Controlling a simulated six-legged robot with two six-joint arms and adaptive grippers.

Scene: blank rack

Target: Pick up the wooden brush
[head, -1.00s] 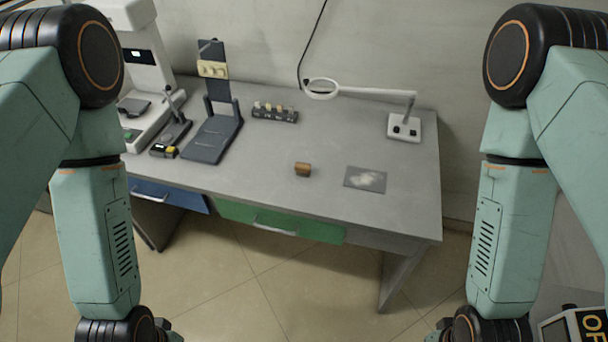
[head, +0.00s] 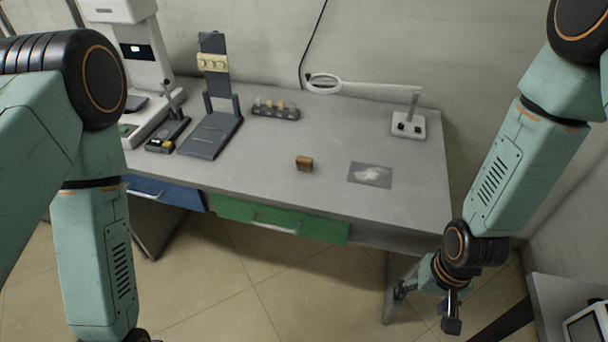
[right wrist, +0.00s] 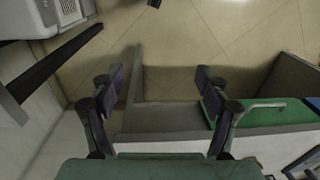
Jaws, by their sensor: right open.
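The wooden brush (head: 304,163) is a small brown block on the grey worktable (head: 260,183), left of a dark mat with a pale patch. Its bristles cannot be made out. My right gripper (head: 427,308) is open and empty, low beside the table's right front corner, well right of and below the brush. The right wrist view shows its two fingers spread apart (right wrist: 158,88), with floor and the table's edge beyond; the brush is not seen there. My left arm hangs at the left and its gripper is out of view.
The dark mat (head: 370,174) lies right of the brush. A magnifier lamp (head: 408,124), a small rack (head: 275,110) and a dark stand (head: 211,132) stand behind. A green drawer (head: 280,219) is below the front edge. Another surface with a device (head: 585,325) is at lower right.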

